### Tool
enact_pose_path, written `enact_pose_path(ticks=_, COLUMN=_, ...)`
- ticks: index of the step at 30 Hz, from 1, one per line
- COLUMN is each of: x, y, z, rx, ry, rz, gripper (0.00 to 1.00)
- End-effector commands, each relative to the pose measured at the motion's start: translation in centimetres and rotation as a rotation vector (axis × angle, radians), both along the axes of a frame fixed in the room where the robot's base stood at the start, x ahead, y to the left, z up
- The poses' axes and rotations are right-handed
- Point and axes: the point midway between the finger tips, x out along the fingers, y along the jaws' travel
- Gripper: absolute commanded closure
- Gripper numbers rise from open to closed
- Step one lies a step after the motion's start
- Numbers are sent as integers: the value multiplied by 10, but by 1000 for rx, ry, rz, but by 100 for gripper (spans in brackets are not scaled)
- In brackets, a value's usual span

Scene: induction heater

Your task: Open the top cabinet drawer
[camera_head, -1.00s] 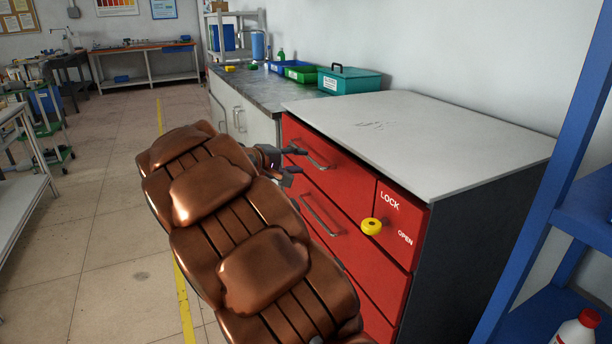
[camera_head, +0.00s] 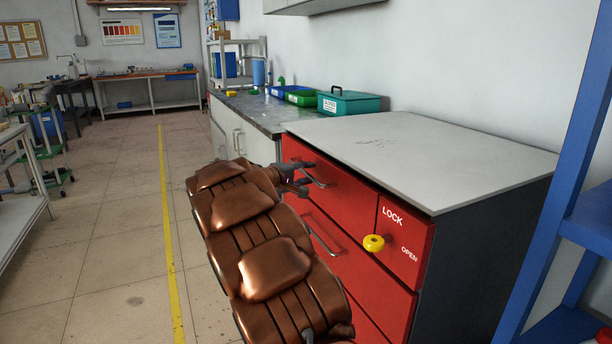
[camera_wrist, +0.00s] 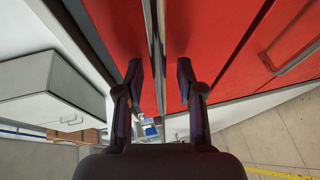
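The red cabinet's top drawer (camera_head: 345,192) is flush with the front below it. Its grey bar handle (camera_head: 322,182) is partly hidden by my gripper (camera_head: 303,177). In the wrist view my gripper (camera_wrist: 158,80) has its two fingers apart, and the handle bar (camera_wrist: 157,40) runs between them in front of the red drawer face. I cannot tell whether a finger touches the bar. A yellow knob (camera_head: 373,243) sits on the front's right part, between the printed words LOCK and OPEN.
A second drawer handle (camera_head: 322,236) is just below. The cabinet's white top (camera_head: 430,155) overhangs the front. A blue shelf frame (camera_head: 560,190) stands at the right. A grey counter (camera_head: 250,112) with bins adjoins behind. The floor (camera_head: 110,240) at left is open.

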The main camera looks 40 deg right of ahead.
Motion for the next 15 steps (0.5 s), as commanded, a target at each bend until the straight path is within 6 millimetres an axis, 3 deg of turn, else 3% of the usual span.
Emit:
enact_pose_path(ticks=9, x=0, y=-3, z=0, rx=0, ry=0, rz=0, gripper=63)
enact_pose_path(ticks=15, x=0, y=-3, z=-1, rx=0, ry=0, rz=1, gripper=84)
